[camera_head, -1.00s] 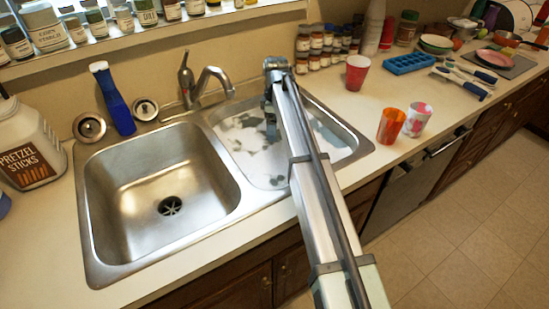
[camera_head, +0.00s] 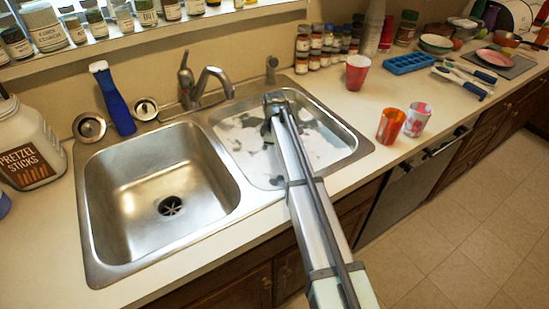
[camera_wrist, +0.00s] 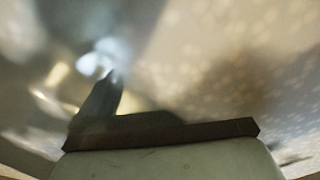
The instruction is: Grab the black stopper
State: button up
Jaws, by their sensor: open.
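I cannot pick out a plainly black stopper. Two round metal sink stoppers or strainers with dark centres lie at the sink's back left, one (camera_head: 90,127) at the corner and one (camera_head: 145,109) by the faucet. A dark drain piece (camera_head: 170,206) sits in the floor of the empty left basin. My gripper (camera_head: 267,127) is over the right basin (camera_head: 345,142), which holds whitish, patchy water or suds. It is open, with nothing visible held. The wrist view is blurred and shows a dark finger (camera_wrist: 98,100) against a pale, spotted surface.
The faucet (camera_head: 200,88) and a small sprayer (camera_head: 271,69) stand behind the basins. A blue-handled brush (camera_head: 115,100) leans between the two stoppers. A pretzel jar (camera_head: 28,150) is at left. Cups (camera_head: 391,125) stand right of the sink.

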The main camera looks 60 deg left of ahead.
jog(key=shift+f, duration=0.8)
jog(key=shift+c, duration=0.5)
jog(key=c, duration=1)
jog(key=shift+c, duration=0.3)
